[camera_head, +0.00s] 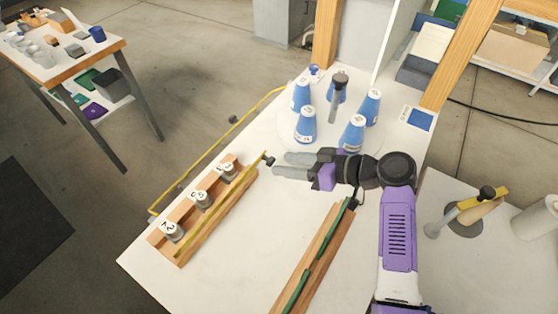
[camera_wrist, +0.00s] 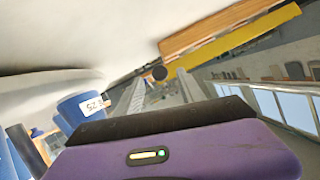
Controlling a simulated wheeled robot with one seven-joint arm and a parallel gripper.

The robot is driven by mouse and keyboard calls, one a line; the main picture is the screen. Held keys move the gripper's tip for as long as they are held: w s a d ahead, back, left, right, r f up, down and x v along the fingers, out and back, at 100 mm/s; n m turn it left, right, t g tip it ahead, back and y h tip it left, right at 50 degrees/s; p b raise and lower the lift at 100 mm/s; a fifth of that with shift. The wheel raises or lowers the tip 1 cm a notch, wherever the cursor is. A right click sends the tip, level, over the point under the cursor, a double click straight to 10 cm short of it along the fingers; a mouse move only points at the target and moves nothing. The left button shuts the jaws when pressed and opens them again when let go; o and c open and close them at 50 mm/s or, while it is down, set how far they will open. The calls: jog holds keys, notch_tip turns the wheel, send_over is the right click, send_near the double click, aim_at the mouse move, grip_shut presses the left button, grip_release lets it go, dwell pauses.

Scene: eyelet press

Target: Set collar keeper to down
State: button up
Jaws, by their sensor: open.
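A small dark knob (camera_head: 268,158) on a short stem stands at the upper end of the wooden rack (camera_head: 217,222); it may be the collar keeper, but I cannot tell for sure. A yellow strip runs along the rack's side. The knob also shows in the wrist view (camera_wrist: 159,73), beyond my fingers. My gripper (camera_head: 281,164) is open, its fingers pointing left toward the knob. It looks empty, with the knob just past the fingertips. I cannot tell whether the fingers touch it. The gripper also shows in the wrist view (camera_wrist: 157,92).
Several blue cones (camera_head: 306,125) and a grey post with a dark top (camera_head: 337,95) stand behind my gripper. Labelled metal pieces (camera_head: 202,198) sit in the rack. A second wooden bar with a green strip (camera_head: 315,260) lies to the right. White table between the bars is clear.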

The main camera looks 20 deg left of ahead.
aim_at(274, 162)
jog(key=shift+x, duration=1.5)
jog(key=shift+c, duration=0.4)
grip_shut()
